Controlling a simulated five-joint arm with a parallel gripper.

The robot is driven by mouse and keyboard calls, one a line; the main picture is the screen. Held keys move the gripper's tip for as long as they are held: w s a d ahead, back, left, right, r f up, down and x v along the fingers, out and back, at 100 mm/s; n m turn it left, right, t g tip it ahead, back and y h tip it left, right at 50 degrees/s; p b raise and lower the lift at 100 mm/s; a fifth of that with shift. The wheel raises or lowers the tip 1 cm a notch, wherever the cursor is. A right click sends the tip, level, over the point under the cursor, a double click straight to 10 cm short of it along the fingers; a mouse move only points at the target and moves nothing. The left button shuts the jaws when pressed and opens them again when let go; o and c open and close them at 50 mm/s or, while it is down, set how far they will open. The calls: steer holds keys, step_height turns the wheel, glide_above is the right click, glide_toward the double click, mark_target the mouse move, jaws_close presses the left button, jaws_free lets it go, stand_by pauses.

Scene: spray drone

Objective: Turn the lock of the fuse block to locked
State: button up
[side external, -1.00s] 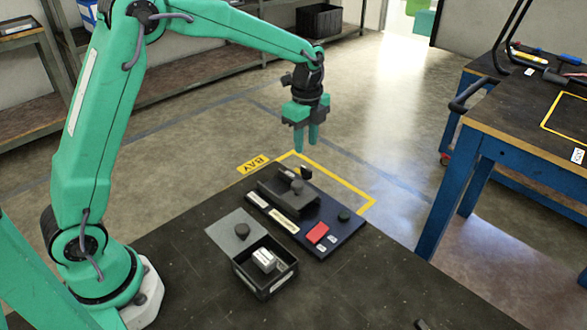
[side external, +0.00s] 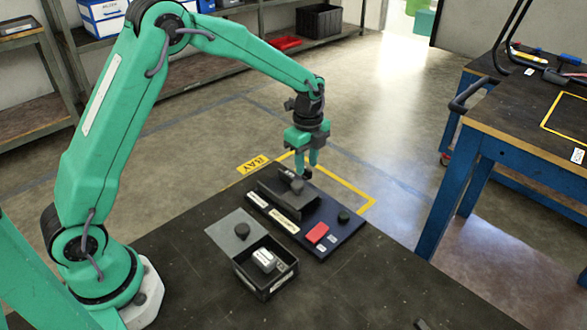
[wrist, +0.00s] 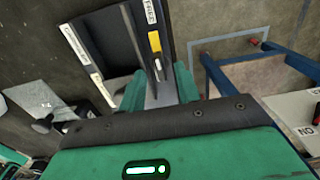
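The fuse block seems to be the dark grey channel-shaped part (side external: 272,199) on a dark blue board (side external: 290,240) in the side view. A small black knob (side external: 307,174) at its far end looks like the lock. My gripper (side external: 307,166) points down directly over that knob, its fingertips partly hiding it. In the wrist view my two green fingers (wrist: 158,92) stand apart at the board's edge. A slim dark part with a pale face (wrist: 158,67) shows just beyond the gap, near a yellow label (wrist: 154,41) and a white label reading FREE (wrist: 149,12). I cannot tell whether the fingers touch the knob.
A red block (side external: 317,232) and a dark round knob (side external: 343,215) sit on the board's near right. An open black box (side external: 267,284) holding a pale part and a grey plate (side external: 224,232) with a dark knob lie nearer. A blue-legged table (side external: 452,190) stands right.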

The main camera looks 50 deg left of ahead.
steer(key=shift+f, duration=0.8)
jaws_close()
